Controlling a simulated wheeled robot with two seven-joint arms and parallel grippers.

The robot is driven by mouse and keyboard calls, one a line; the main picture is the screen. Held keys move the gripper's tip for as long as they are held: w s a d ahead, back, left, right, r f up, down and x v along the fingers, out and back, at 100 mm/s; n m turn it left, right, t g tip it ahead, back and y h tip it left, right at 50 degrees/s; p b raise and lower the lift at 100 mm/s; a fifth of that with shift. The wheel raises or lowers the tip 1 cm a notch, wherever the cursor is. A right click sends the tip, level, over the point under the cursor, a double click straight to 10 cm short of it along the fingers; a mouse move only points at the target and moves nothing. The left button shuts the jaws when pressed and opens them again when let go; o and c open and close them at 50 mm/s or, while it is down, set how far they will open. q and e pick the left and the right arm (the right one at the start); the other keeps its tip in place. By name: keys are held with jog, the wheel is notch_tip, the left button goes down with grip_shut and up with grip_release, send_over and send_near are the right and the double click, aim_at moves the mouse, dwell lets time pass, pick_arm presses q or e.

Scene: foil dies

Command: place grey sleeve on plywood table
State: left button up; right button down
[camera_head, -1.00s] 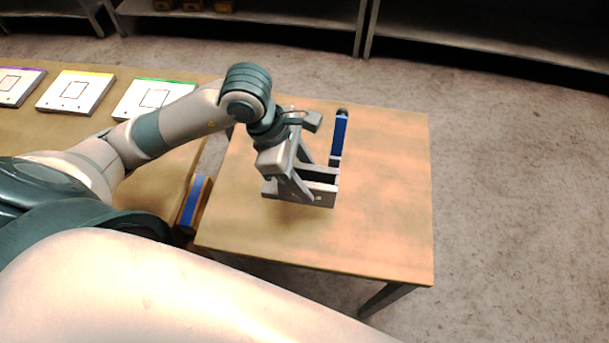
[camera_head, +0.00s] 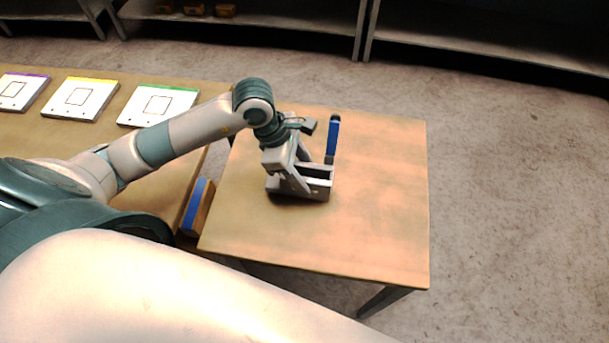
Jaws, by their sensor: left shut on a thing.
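My left gripper (camera_head: 318,179) reaches over the plywood table (camera_head: 385,225) from the left, low above its middle, and is shut. In its jaws is the grey sleeve (camera_head: 333,138), a slim dark grey piece with a bright blue stripe along its visible side. It sticks out beyond the fingers towards the table's far side. Its near end is hidden by the fingers. I cannot tell whether its underside touches the tabletop. My right gripper is not in view.
A wooden piece with a blue stripe (camera_head: 197,207) sits at the plywood table's left edge. White plates with purple, yellow and green edges (camera_head: 158,105) lie on another table at left. Shelves (camera_head: 270,12) stand at the back. The table's right and front parts are clear.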

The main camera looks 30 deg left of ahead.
pick_arm(q)
jog(key=shift+f+p, duration=0.3)
jog(key=shift+f, duration=0.75)
jog(key=shift+f, duration=0.15)
jog(key=o, duration=1.1)
jog(key=shift+o, duration=0.6)
jog(key=shift+r, duration=0.25)
